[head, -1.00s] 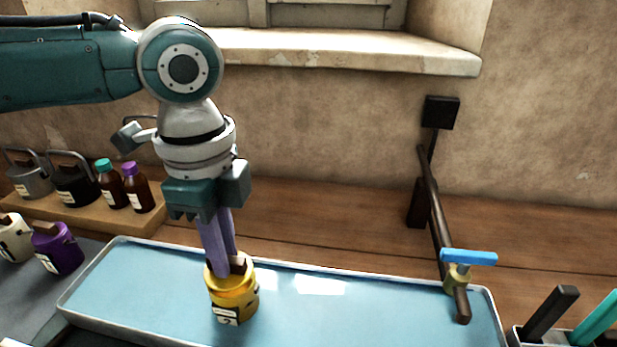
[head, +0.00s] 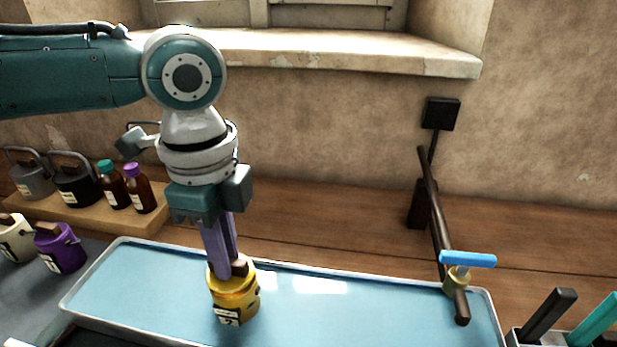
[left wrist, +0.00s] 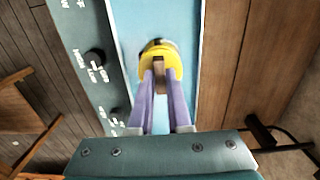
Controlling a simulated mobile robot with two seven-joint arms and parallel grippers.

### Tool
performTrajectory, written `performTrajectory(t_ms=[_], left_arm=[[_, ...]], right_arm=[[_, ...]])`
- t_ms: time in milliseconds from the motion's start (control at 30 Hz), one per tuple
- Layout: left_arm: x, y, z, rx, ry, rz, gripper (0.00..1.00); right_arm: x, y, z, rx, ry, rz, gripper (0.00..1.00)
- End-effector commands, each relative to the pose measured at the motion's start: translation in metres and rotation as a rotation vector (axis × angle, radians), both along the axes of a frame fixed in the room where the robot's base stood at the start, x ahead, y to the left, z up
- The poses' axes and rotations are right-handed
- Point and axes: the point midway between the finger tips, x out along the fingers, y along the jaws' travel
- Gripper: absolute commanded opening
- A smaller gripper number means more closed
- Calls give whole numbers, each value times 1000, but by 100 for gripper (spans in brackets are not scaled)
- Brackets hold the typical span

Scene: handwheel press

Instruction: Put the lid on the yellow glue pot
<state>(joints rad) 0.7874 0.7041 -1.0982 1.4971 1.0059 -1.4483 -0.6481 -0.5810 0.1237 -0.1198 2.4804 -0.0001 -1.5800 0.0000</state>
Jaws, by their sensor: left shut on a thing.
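The yellow glue pot (head: 235,305) stands upright on the blue tray, with a white label on its front. Its yellow lid (left wrist: 176,58) has a brown block-shaped knob (head: 240,267). The lid is at the pot's mouth, in line with it; I cannot tell whether it is fully seated. My left gripper (head: 230,274) comes down from above and is shut on the knob. In the left wrist view its two purple fingers (left wrist: 160,82) flank the brown knob. The fingers hide part of the lid and pot rim. My right gripper is not in view.
The blue tray (head: 380,315) is mostly clear. A purple pot (head: 62,250) and a cream pot (head: 15,240) stand left of it. A wooden shelf (head: 150,222) holds bottles and pots behind. A dark bar with a blue handle (head: 467,259) reaches over the tray's right end.

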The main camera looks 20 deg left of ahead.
Motion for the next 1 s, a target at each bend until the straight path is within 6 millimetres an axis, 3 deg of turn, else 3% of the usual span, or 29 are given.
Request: performTrajectory(t_ms=[1000], left_arm=[[0,0,0,-1,0,-1,0]], right_arm=[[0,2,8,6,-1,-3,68]])
